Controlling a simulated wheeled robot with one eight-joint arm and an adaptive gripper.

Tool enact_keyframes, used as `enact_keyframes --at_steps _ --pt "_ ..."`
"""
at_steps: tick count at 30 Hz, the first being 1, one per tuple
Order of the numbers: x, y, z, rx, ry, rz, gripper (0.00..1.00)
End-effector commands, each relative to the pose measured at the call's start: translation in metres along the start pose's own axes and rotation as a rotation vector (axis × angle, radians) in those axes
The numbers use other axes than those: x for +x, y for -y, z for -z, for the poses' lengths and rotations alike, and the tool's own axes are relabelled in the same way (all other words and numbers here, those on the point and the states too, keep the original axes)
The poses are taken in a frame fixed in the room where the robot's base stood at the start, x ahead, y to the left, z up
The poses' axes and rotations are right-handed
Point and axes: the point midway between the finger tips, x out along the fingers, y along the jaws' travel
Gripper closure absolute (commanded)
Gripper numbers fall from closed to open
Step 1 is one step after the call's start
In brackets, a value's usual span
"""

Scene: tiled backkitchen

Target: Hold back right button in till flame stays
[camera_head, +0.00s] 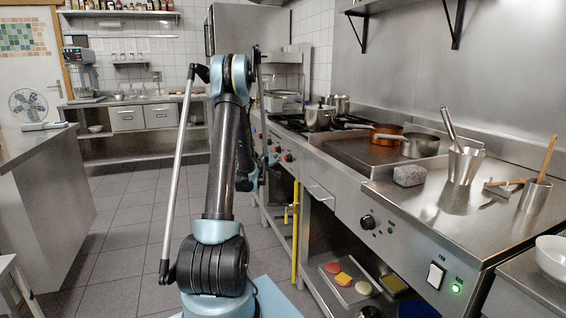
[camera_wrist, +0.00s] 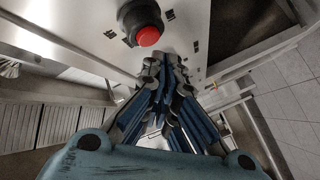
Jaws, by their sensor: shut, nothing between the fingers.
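The stove (camera_head: 318,152) stands right of my arm, with pots on its burners. Small red-marked controls (camera_head: 288,157) show on its front panel. In the wrist view a red button (camera_wrist: 148,36) in a dark round collar sticks out of a steel panel. I cannot tell from this view which burner it serves. My gripper (camera_wrist: 165,68) is shut and empty, its blue-padded fingers together. The fingertips appear just below the button in the picture; contact is not clear. In the head view my gripper is mostly hidden by my arm. No flame can be made out.
A griddle (camera_head: 365,150) with pans (camera_head: 420,146) and a steel counter (camera_head: 440,195) continue to the right. A yellow gas pipe (camera_head: 296,235) with a valve runs below the front. A lower shelf (camera_head: 345,290) holds coloured items. Tiled floor (camera_head: 115,240) is clear at left.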

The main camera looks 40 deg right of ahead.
Motion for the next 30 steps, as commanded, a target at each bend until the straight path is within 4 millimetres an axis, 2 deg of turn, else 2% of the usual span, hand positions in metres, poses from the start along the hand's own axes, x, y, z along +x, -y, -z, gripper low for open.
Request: enact_keyframes --at_steps 30 --pt "0.0062 -0.0067 -0.0051 0.0 0.0 0.0 1.0"
